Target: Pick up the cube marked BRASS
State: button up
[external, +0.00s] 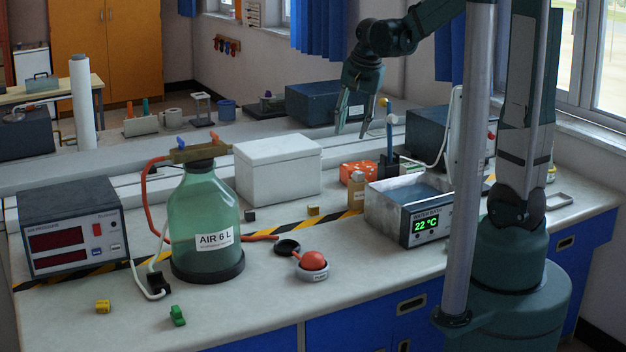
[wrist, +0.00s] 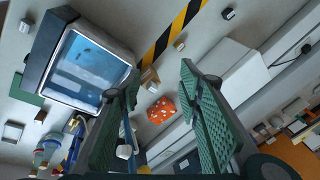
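A small brass-coloured cube (external: 313,210) sits on the bench beside the black-and-yellow tape, in front of the white box. A small cube by the tape in the wrist view (wrist: 179,45) appears to be the same one. A darker cube (external: 250,215) lies to its left, and a yellow cube (external: 103,306) is at the front left. I cannot read the word BRASS on any of them. My gripper (external: 352,130) is open and empty, high above the back of the bench and behind the brass-coloured cube. Its two fingers are spread apart in the wrist view (wrist: 160,72).
The white box (external: 278,170) and green AIR bottle (external: 205,225) stand left of the brass-coloured cube. The water bath (external: 425,225), a tan bottle (external: 356,190) and an orange block (external: 358,173) stand to its right. A red bulb (external: 313,261) is in front.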

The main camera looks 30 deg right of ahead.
jog(key=w+a+f+m+g+b, duration=0.2)
jog(key=w+a+f+m, duration=0.15)
jog(key=w+f, duration=0.7)
jog(key=m+g+b, duration=0.1)
jog(key=m, duration=0.3)
send_over(312, 206)
jog(key=f, duration=1.1)
jog(key=shift+s+d+f, duration=0.15)
jog(key=shift+s+f, duration=0.05)
jog(key=shift+f, duration=0.15)
jog(key=shift+f+m, duration=0.25)
jog(key=shift+f, duration=0.1)
jog(key=shift+f, duration=1.3)
jog(key=shift+w+f+b, duration=0.1)
jog(key=shift+f+b, duration=0.5)
jog(key=shift+f, duration=2)
jog(key=shift+a, duration=0.2)
jog(key=c, duration=1.1)
